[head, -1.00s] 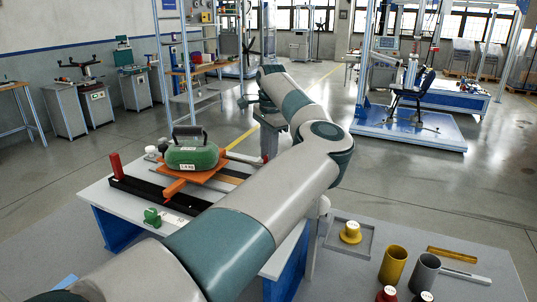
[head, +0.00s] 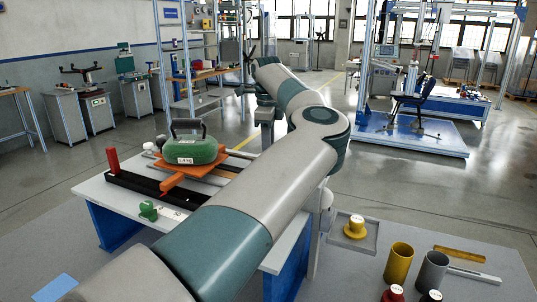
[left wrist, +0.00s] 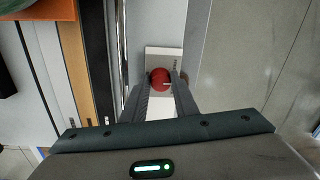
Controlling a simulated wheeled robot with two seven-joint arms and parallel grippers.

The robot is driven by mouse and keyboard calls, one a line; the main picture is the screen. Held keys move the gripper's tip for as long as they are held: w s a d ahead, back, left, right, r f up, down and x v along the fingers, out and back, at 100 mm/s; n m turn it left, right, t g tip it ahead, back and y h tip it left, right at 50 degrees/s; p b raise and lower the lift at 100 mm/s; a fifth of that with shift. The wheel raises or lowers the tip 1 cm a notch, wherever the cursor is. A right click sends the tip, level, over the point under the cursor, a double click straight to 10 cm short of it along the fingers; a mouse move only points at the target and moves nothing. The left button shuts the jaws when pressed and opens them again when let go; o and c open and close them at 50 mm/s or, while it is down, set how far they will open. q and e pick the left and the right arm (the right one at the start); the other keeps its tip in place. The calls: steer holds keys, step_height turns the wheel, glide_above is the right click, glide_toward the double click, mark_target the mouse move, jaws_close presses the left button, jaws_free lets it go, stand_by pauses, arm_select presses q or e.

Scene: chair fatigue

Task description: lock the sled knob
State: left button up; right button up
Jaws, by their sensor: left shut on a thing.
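A red round knob (left wrist: 160,78) shows on a white plate (left wrist: 165,55) in the left wrist view, beside the rails. My left gripper (left wrist: 161,84) has its two fingers on either side of this knob and is shut on it. In the head view my left arm crosses the table and hides this knob and the fingers. The orange sled (head: 180,177) sits on the rails and carries a green weight (head: 192,150) with a black handle. My right gripper is not in view.
The table (head: 92,188) also carries a red upright handle (head: 113,160) and a green knob (head: 148,210).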

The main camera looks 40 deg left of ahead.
arm_select(q)
steer(key=shift+m+b, duration=0.3)
steer(key=shift+m, duration=0.7)
steer(key=m, duration=0.2)
steer(key=shift+a+m+b, duration=0.1)
steer(key=shift+m+b, duration=0.2)
steer(key=shift+b, duration=0.1)
steer(key=shift+w+m+h+b, duration=0.1)
steer(key=shift+m+h+b, duration=0.3)
steer(key=shift+m, duration=1.9)
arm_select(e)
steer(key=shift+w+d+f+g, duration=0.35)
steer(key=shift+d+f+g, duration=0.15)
arm_select(q)
steer(key=o, duration=1.1)
steer(key=shift+c, duration=0.2)
steer(key=shift+r, duration=0.1)
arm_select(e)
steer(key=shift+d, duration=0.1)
